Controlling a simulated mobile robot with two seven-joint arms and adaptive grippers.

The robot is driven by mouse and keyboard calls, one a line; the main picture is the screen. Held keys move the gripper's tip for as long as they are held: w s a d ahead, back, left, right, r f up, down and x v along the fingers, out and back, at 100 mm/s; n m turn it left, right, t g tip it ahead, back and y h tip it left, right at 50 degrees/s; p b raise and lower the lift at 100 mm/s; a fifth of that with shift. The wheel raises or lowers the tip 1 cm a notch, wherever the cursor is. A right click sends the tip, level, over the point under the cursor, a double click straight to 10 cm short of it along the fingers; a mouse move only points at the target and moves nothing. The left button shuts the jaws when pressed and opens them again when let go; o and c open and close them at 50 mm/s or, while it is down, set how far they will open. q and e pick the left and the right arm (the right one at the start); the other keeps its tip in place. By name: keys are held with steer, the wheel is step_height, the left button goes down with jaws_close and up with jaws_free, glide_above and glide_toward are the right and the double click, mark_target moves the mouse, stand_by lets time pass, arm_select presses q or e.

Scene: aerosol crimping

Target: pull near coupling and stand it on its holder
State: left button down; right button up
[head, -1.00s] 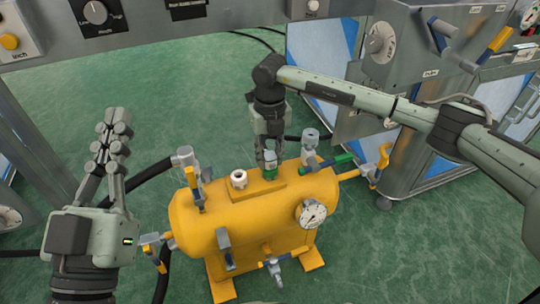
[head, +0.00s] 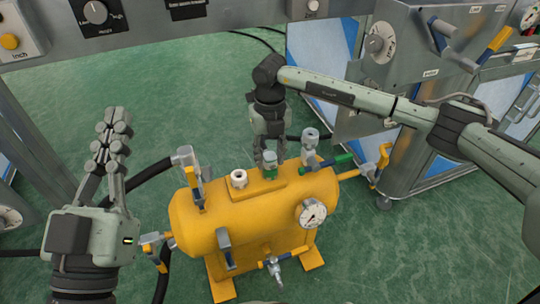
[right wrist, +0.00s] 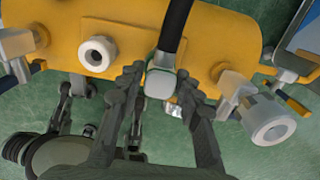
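The yellow tank (head: 255,215) stands on the floor in front of me, with a raised plate on top. A small coupling with a green body (head: 270,172) stands on this plate. My right gripper (head: 270,156) points down at it from behind. In the right wrist view, a grey-white squarish fitting (right wrist: 161,83) with a black hose-like part lies between the fingers, with narrow gaps visible on both sides. A white round port (head: 239,178) is just left of the coupling; its top looks empty. My left gripper (head: 110,140) is raised left of the tank, away from it; its finger opening is unclear.
A grey fitting (head: 310,143) stands right of the coupling, close to the right gripper. Valves with levers (head: 190,180) stick up at the tank's left end. A pressure gauge (head: 312,213) faces me. A metal cabinet (head: 420,120) stands to the right.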

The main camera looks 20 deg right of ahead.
steer(key=shift+o, duration=1.2)
steer(key=shift+r, duration=0.1)
step_height(320, 180, up, 12)
